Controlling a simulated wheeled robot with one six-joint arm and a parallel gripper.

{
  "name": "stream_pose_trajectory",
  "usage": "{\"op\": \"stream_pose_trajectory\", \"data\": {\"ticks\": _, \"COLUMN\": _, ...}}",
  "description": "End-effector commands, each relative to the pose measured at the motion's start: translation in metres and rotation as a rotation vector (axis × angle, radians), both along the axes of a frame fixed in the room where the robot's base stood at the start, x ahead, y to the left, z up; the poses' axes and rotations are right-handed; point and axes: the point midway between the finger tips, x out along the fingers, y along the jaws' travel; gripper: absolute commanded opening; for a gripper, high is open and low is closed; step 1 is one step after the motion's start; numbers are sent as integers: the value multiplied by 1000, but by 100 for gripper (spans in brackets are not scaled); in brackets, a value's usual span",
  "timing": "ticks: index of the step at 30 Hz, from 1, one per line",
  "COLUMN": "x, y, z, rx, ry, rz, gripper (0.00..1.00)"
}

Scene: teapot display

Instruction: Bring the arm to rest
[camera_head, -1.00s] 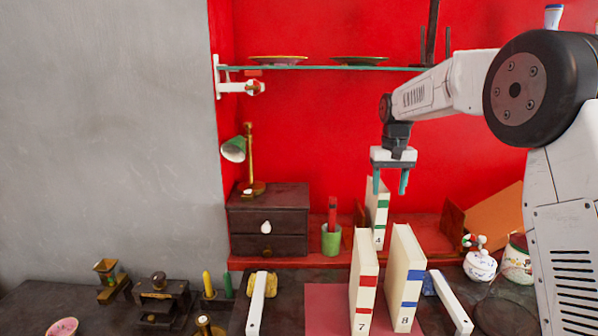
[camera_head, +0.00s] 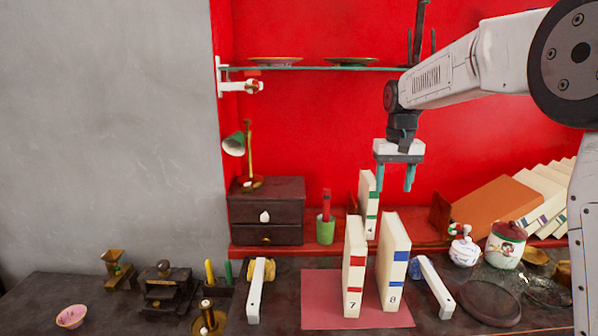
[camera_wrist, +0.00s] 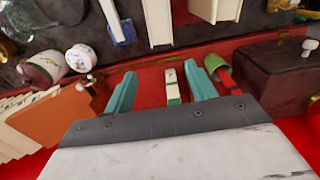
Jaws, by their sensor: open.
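My gripper (camera_head: 395,178) hangs from my arm in the upper right of the head view, pointing down with its teal fingers apart and nothing between them. In the head view it is above and in front of the red back ledge, near a white book with green bands (camera_head: 369,205) that stands upright there. In the wrist view the two fingers (camera_wrist: 163,92) show spread, with the green-banded book (camera_wrist: 172,85) seen beyond the gap between them. I cannot tell the exact distance from fingers to book.
Books 7 (camera_head: 353,265) and 8 (camera_head: 394,262) stand on a red mat (camera_head: 325,299). A glass shelf (camera_head: 310,68) with plates is behind. A dark drawer box (camera_head: 267,212), green cup (camera_head: 325,230), lidded jar (camera_head: 505,246) and leaning orange book (camera_head: 491,207) line the back.

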Motion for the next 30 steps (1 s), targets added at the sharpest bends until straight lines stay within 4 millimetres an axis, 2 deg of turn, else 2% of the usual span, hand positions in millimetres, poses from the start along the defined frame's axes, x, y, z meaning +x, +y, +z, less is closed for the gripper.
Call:
{"op": "stream_pose_trajectory", "data": {"ticks": 5, "x": -43, "y": -6, "z": 21, "rx": 0, "ry": -12, "rz": -3, "gripper": 56}}
{"op": "stream_pose_trajectory", "data": {"ticks": 8, "x": -77, "y": -10, "z": 34, "rx": 0, "ry": -22, "rz": -4, "gripper": 56}}
{"op": "stream_pose_trajectory", "data": {"ticks": 11, "x": -123, "y": -14, "z": 45, "rx": 0, "ry": -32, "rz": -5, "gripper": 56}}
{"op": "stream_pose_trajectory", "data": {"ticks": 12, "x": -144, "y": -15, "z": 48, "rx": 0, "ry": -37, "rz": -5, "gripper": 56}}
{"op": "stream_pose_trajectory", "data": {"ticks": 15, "x": -195, "y": -19, "z": 50, "rx": -1, "ry": -48, "rz": -5, "gripper": 56}}
{"op": "stream_pose_trajectory", "data": {"ticks": 20, "x": -275, "y": -23, "z": 41, "rx": -1, "ry": -66, "rz": -5, "gripper": 56}}
{"op": "stream_pose_trajectory", "data": {"ticks": 24, "x": -341, "y": -26, "z": 20, "rx": -2, "ry": -82, "rz": -6, "gripper": 56}}
{"op": "stream_pose_trajectory", "data": {"ticks": 27, "x": -378, "y": -27, "z": 1, "rx": -3, "ry": -90, "rz": -6, "gripper": 56}}
{"op": "stream_pose_trajectory", "data": {"ticks": 30, "x": -404, "y": -28, "z": -16, "rx": -3, "ry": -96, "rz": -6, "gripper": 56}}
